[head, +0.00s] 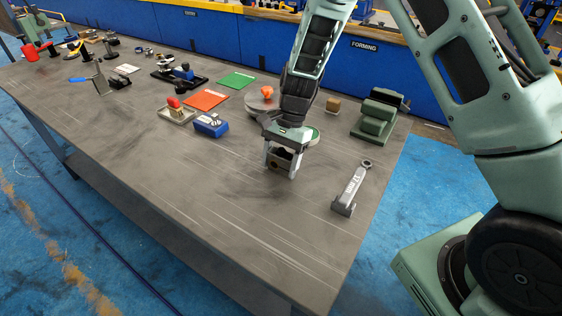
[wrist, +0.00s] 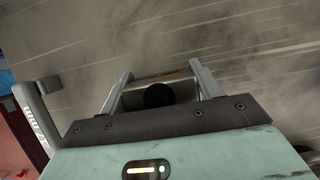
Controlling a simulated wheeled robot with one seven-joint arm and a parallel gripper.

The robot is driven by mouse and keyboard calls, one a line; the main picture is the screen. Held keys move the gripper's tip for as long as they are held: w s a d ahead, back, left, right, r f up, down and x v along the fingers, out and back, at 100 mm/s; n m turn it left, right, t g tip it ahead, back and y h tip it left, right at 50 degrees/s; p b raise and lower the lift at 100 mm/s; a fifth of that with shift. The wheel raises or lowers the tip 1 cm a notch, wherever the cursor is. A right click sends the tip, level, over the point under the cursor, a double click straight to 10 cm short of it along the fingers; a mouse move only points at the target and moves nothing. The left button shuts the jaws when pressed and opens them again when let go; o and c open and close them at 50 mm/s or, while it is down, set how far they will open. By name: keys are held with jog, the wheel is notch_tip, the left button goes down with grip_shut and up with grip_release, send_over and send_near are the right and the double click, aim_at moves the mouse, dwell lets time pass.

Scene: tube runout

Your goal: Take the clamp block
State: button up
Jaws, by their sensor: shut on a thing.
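My gripper (head: 280,166) points down over the front right part of the workbench, with its fingertips close to the bench top. It is shut on a dark grey block, which I take to be the clamp block (head: 280,158). In the wrist view the clamp block (wrist: 158,94) sits between the two fingers of my gripper (wrist: 160,82) and shows a dark round hole. Its upper part is hidden by the gripper body. I cannot tell whether it touches the bench.
A grey labelled tool (head: 350,190) lies right of my gripper. A blue box (head: 211,124) and orange mat (head: 206,100) lie left. The bench's front (head: 220,215) is clear.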

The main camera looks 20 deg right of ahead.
jog(key=shift+r, duration=0.1)
notch_tip(320, 180, up, 10)
jog(key=shift+f+b, duration=0.1)
jog(key=shift+b, duration=0.25)
